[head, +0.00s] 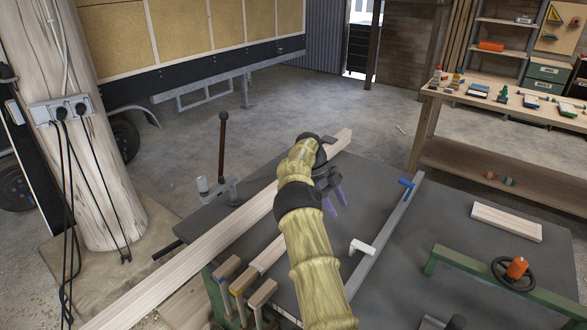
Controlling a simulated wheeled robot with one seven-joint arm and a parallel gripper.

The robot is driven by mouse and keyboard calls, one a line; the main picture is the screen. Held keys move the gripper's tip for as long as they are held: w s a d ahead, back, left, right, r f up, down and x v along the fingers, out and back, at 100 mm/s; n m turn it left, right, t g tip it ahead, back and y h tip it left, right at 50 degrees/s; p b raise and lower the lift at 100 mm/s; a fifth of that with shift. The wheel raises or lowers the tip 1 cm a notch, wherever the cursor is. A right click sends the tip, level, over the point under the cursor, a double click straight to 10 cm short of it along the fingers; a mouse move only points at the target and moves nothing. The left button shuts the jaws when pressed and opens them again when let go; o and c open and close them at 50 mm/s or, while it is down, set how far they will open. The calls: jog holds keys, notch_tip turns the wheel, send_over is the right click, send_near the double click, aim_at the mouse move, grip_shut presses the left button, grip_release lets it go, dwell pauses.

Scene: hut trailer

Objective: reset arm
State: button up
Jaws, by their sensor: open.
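My arm reaches out from the bottom middle of the head view over a dark grey machine table (400,255). My gripper (337,200) is near the middle, with purple fingers pointing down to the right. The fingers are spread open and nothing shows between them. The gripper appears to be above the table, near the long wooden beam (190,252). My arm hides part of the beam and of the table. The exact height of the gripper is hard to tell.
A metal fence bar (385,235) with a blue clamp (406,184) crosses the table. A short board (507,221) lies at right, near an orange-handled wheel (516,268). A wooden post (85,150) stands left, a workbench (500,105) back right.

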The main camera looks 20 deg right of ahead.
jog(key=s+a+r+n+t+y+p, duration=0.1)
jog(key=s+a+r+n+t, duration=0.2)
jog(key=s+a+n, duration=0.9)
jog(key=s+a+r+n+t+y+p, duration=0.1)
jog(key=s+a+n+t, duration=0.4)
jog(key=s+a+n, duration=0.8)
notch_tip(320, 180, up, 3)
jog(key=s+n+y, duration=0.1)
jog(key=s+n, duration=0.1)
jog(key=n, duration=0.2)
jog(key=shift+a+n, duration=0.15)
jog(key=shift+n, duration=0.15)
jog(key=shift+w+f, duration=0.1)
